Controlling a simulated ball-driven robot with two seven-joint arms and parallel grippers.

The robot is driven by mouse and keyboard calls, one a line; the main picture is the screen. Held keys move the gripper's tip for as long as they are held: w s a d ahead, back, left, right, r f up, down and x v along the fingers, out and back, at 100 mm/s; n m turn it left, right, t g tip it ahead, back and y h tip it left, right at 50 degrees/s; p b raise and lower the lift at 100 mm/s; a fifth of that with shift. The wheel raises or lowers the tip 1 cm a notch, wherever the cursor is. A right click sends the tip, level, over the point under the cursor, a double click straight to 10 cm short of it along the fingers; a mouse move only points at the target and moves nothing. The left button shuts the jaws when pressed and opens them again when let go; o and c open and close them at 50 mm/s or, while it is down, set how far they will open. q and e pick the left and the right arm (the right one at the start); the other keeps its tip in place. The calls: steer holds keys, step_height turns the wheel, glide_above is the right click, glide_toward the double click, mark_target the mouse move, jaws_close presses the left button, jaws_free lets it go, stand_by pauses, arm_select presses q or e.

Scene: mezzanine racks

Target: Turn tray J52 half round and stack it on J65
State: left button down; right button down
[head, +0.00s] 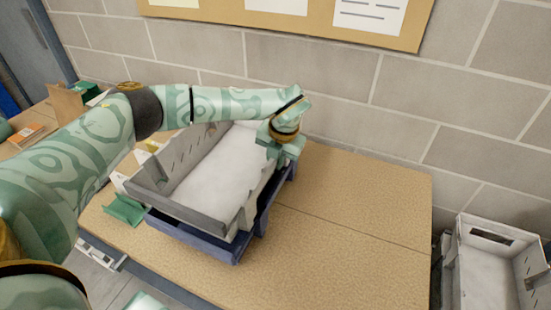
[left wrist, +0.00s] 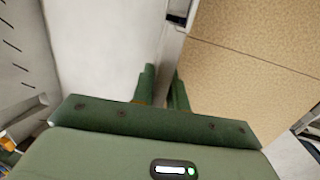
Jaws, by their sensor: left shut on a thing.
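A grey tray (head: 190,209) with a white inside sits over a dark blue tray (head: 193,234) on the tan table. The grey one seems to rest on or just above the blue one; I cannot tell whether it is fully seated. No J52 or J65 label can be read. My left gripper (head: 283,150) is at the grey tray's far right side, shut on its wall. In the left wrist view its two fingers (left wrist: 161,90) straddle the wall, with the pale tray floor on the left and the table on the right.
The tan table (head: 350,205) is bare to the right of the trays. A small green piece (head: 124,210) is close to their left. Another light tray (head: 485,270) is at the lower right, beyond the table. A block wall (head: 330,95) stands behind.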

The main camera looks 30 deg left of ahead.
arm_select(q)
steer(key=shift+f, duration=0.5)
steer(key=c, duration=1.7)
jaws_free()
steer(key=p+v, duration=0.9)
steer(key=v, duration=0.2)
